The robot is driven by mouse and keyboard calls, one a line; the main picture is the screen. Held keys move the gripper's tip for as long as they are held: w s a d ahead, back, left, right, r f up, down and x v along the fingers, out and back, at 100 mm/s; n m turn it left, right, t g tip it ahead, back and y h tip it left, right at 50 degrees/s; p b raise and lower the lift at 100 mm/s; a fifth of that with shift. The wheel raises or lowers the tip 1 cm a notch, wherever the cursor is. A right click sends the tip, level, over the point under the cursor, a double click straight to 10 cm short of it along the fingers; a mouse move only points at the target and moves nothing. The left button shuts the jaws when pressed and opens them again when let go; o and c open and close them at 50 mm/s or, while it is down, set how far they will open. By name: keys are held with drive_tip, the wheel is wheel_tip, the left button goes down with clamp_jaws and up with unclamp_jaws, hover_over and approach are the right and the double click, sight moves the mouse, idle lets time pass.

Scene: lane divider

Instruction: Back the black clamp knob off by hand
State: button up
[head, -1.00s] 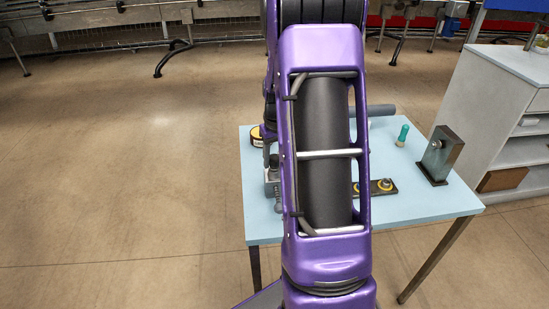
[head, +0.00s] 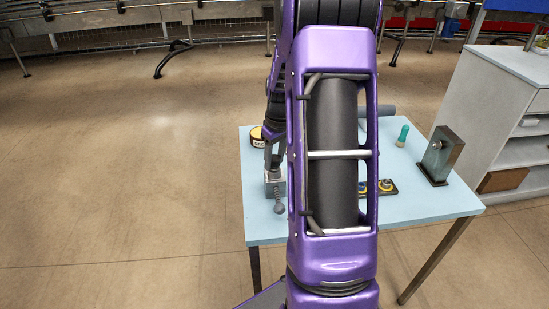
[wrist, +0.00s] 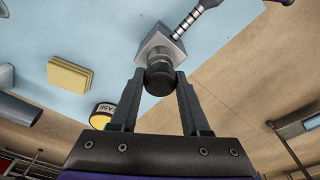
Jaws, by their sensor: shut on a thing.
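The black clamp knob (wrist: 160,78) sits on the near face of a grey metal block (wrist: 152,44) in the wrist view. My gripper (wrist: 161,84) has one finger on each side of the knob and is shut on it. A ribbed metal rod (wrist: 186,24) with a grey end runs from the block to the upper right. In the head view the block (head: 272,178) stands at the table's left side, under my gripper (head: 271,160). The knob cannot be made out there, and my arm covers the middle of the table.
The pale blue table (head: 430,205) also bears a yellow-and-black tin (head: 257,137), a teal-handled tool (head: 402,135), a dark upright bracket (head: 440,155) and a black plate with yellow rings (head: 391,187). A yellow pad (wrist: 70,75) shows in the wrist view. A grey cabinet (head: 510,95) stands right.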

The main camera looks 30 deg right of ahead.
drive_tip(key=shift+n, duration=0.8)
drive_tip(key=shift+n, duration=0.9)
drive_tip(key=shift+r, duration=0.1)
drive_tip(key=shift+n+y+p, duration=0.3)
drive_tip(key=shift+n+p, duration=0.1)
drive_tip(key=shift+n, duration=0.4)
drive_tip(key=o, duration=0.8)
drive_tip(key=shift+c, duration=0.2)
drive_tip(key=shift+m, duration=0.8)
